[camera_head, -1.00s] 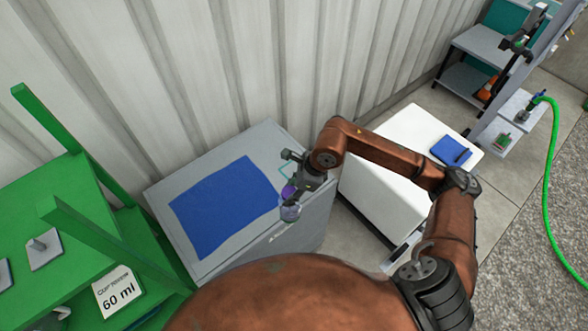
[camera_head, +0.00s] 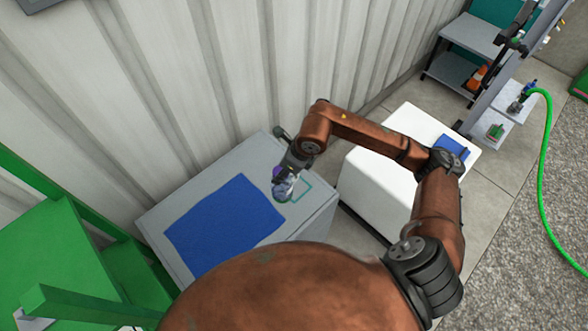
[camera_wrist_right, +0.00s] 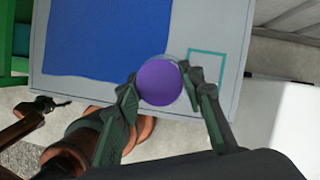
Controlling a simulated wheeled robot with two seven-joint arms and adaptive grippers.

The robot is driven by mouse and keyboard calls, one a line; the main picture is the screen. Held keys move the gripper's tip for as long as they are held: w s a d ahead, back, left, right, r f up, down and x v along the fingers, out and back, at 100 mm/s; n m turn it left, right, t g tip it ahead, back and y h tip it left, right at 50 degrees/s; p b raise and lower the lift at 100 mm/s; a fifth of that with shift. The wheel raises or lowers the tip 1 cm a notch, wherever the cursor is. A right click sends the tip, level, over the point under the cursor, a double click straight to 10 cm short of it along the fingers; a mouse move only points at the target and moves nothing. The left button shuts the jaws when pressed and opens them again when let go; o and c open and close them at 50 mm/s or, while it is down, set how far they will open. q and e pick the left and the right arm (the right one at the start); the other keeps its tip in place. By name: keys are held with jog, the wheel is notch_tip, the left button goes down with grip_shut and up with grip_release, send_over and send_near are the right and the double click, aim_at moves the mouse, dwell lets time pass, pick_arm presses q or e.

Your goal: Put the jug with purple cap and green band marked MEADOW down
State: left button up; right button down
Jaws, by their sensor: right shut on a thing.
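The jug (camera_head: 283,188) is a small clear vessel with a purple cap; in the right wrist view the round purple cap (camera_wrist_right: 160,83) faces the camera and hides most of the body. The green band and lettering cannot be made out. My right gripper (camera_wrist_right: 161,84) is shut on the jug, with one finger on each side of the cap. In the head view it is over the grey cabinet top (camera_head: 190,195), between the blue mat and a green square outline (camera_head: 303,190). Whether the jug touches the top is unclear. A dark part at the left of the wrist view may be my left gripper (camera_wrist_right: 48,104).
A blue mat (camera_head: 225,225) covers much of the cabinet top. A corrugated wall stands behind it. A green rack (camera_head: 50,240) is at the left, and a white cabinet (camera_head: 375,165) with a blue item on it stands at the right, across a gap.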

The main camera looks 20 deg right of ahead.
jog(key=w+d+f+p, duration=0.4)
jog(key=w+d+f, duration=0.2)
jog(key=f, duration=0.5)
jog(key=shift+d+p, duration=0.3)
jog(key=shift+d, duration=0.7)
jog(key=c, duration=1.6)
grip_release()
jog(key=shift+w+f, duration=0.1)
jog(key=o, duration=0.3)
pick_arm(q)
jog(key=r, duration=0.2)
jog(key=s+r, duration=0.1)
jog(key=r, duration=0.2)
jog(key=shift+a, duration=0.1)
pick_arm(e)
jog(key=shift+o, duration=0.3)
jog(key=shift+d, duration=0.1)
